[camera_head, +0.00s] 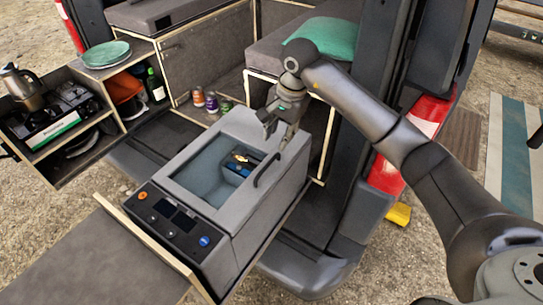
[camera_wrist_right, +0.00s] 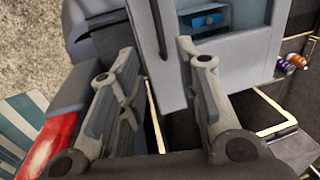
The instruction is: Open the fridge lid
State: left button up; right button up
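The grey fridge (camera_head: 200,258) stands on a pull-out board at the van's rear, with a control panel on its front. Its lid (camera_head: 285,185) bears a long black handle (camera_head: 266,170) on the right. Blue items show through a rectangular window or opening; I cannot tell which. My right gripper (camera_head: 278,140) is above the fridge's back right, near the handle's far end. In the right wrist view my right gripper (camera_wrist_right: 157,46) has its fingers apart with nothing held, and the black handle (camera_wrist_right: 160,28) shows beyond the fingertips. My left gripper is not in view.
A drawer kitchen with a stove (camera_head: 55,118), kettle (camera_head: 22,85) and green plates (camera_head: 105,54) stands at the left. A bench with a green cushion (camera_head: 325,38) is behind. The van's pillar and red tail light (camera_head: 425,115) are close to my right arm.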

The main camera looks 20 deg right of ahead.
aim_at(270, 161)
jog(key=f+p, duration=0.1)
jog(key=f, duration=0.2)
jog(key=w+a+f+p, duration=0.1)
jog(key=f, duration=0.2)
jog(key=f+p, duration=0.1)
jog(key=f, duration=0.2)
jog(key=shift+w+a+f, duration=0.1)
jog(key=shift+w+a, duration=0.1)
jog(key=shift+w+f, duration=0.1)
jog(key=shift+f, duration=0.5)
grip_shut()
